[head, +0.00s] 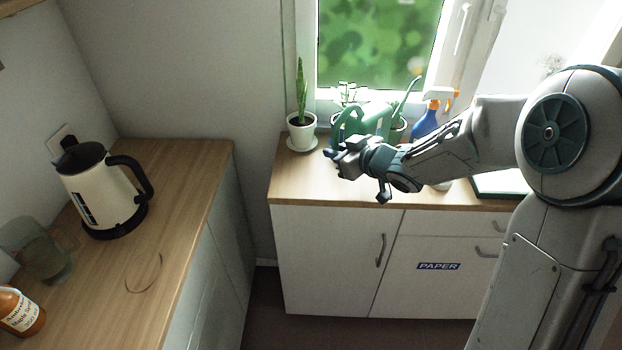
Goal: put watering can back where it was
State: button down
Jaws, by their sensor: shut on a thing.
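The green watering can (374,117) is over the wooden top of the low cabinet below the window. Its spout points up and to the right, and its handle is at the left. My gripper (336,151) is at the can's handle side and is shut on the can. My arm comes in from the right and covers the can's lower part. I cannot tell whether the can touches the cabinet top.
A potted snake plant (302,130) stands left of the can. Other potted plants are close behind it. A blue spray bottle (426,122) stands to its right. The cabinet top (300,184) is clear at the front left. A kettle (100,190) stands on the left counter (190,180).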

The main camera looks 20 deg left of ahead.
jog(key=s+a+f, duration=0.3)
jog(key=a+f, duration=0.5)
jog(key=f, duration=0.1)
dwell(0.3)
jog(key=shift+f+b, duration=0.2)
jog(key=shift+b, duration=0.2)
jog(key=c, duration=1.4)
grip_release()
jog(key=shift+o, duration=0.2)
jog(key=shift+r, duration=0.1)
jog(key=v, duration=1.2)
